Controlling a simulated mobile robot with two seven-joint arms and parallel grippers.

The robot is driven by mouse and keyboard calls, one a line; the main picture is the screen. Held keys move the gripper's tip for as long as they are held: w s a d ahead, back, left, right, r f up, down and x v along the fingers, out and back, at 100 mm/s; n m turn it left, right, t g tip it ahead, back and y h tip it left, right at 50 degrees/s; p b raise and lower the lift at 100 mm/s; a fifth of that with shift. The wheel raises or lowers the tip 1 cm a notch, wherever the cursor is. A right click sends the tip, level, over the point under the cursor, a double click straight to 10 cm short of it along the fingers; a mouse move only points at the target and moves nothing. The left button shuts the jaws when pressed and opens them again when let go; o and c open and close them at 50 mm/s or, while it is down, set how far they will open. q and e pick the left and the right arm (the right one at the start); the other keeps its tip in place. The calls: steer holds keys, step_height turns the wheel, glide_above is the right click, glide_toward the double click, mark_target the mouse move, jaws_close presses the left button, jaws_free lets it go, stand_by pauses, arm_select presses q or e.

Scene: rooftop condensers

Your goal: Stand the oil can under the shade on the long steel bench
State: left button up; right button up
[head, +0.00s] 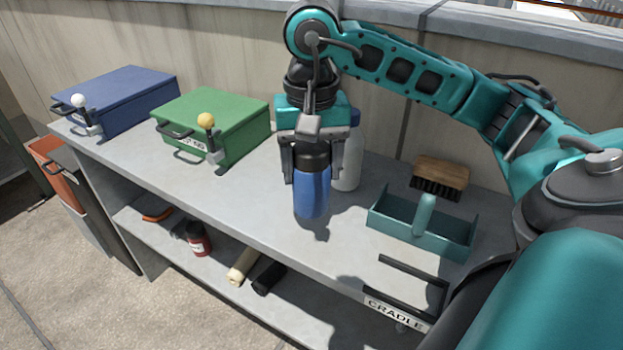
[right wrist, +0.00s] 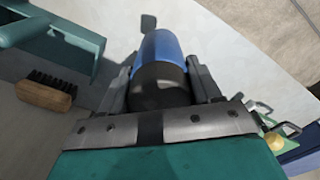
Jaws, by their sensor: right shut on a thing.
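My right gripper (head: 310,170) is shut on a blue cylinder with a black top (head: 311,192), held upright over the front part of the grey bench (head: 250,190). Whether its base touches the bench I cannot tell. In the right wrist view the fingers (right wrist: 160,88) lie on both sides of the black top of the blue cylinder (right wrist: 162,47). A red can with a dark top and a pale label (head: 198,240) is on the lower shelf. I cannot tell which is the oil can. No shade shows. My left gripper is out of view.
A white bottle with a blue cap (head: 348,160) stands close behind the held cylinder. Green (head: 225,120) and blue boxes (head: 125,95) are left; a teal tray (head: 400,232), brush (head: 440,172) and a rack labelled CRADLE (head: 398,312) are right. Bare bench lies between.

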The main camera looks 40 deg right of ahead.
mark_target(311, 184)
step_height(311, 184, down, 4)
steer(key=shift+r+b, duration=0.15)
steer(key=shift+b, duration=0.15)
steer(key=o, duration=1.3)
steer(key=shift+c, duration=0.2)
